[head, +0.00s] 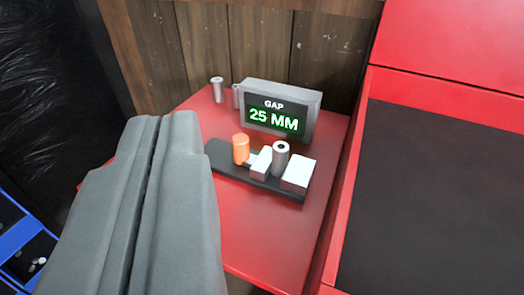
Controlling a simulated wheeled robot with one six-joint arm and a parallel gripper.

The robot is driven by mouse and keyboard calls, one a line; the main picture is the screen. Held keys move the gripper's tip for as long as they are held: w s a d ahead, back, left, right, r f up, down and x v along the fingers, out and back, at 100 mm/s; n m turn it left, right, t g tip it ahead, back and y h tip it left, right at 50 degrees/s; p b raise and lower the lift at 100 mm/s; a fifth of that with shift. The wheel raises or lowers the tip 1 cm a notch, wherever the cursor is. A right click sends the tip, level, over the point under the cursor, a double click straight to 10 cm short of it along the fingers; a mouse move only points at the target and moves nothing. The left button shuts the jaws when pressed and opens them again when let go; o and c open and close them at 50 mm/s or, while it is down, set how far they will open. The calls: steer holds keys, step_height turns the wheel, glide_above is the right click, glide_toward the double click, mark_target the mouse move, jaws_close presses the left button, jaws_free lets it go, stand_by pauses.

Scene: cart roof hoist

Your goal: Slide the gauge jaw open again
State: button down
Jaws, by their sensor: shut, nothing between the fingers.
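The gauge stands on a red shelf, right of centre in the head view. It has a dark base rail (226,170), an orange knob (241,149) at its left end, a narrow pale jaw block (261,163) and a larger white block (297,174) at the right end. A grey hollow cylinder (280,160) stands upright between the two blocks; whether it touches them I cannot tell. The display (277,112) behind reads GAP 25 MM. My gripper (158,122) is shut and empty in the left foreground, apart from the knob in the picture.
A wooden plank wall (290,45) closes off the back. A red-framed dark panel (440,190) lies to the right. A blue bin (28,243) is at lower left. The front of the red shelf (265,235) is clear.

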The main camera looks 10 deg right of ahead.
steer(key=c, duration=1.6)
jaws_free()
steer(key=shift+w, duration=0.2)
steer(key=shift+o, duration=0.7)
steer(key=w+d+g, duration=0.1)
steer(key=w+g, duration=0.5)
steer(key=w, duration=0.5)
steer(key=shift+d+r+n+g, duration=0.2)
steer(key=shift+d+n+g, duration=0.1)
steer(key=shift+g, duration=0.1)
steer(key=n+g, duration=0.1)
steer(key=g, duration=1)
glide_above(240, 138)
steer(key=f, duration=0.1)
step_height(240, 138, down, 18)
steer(key=shift+r, duration=0.15)
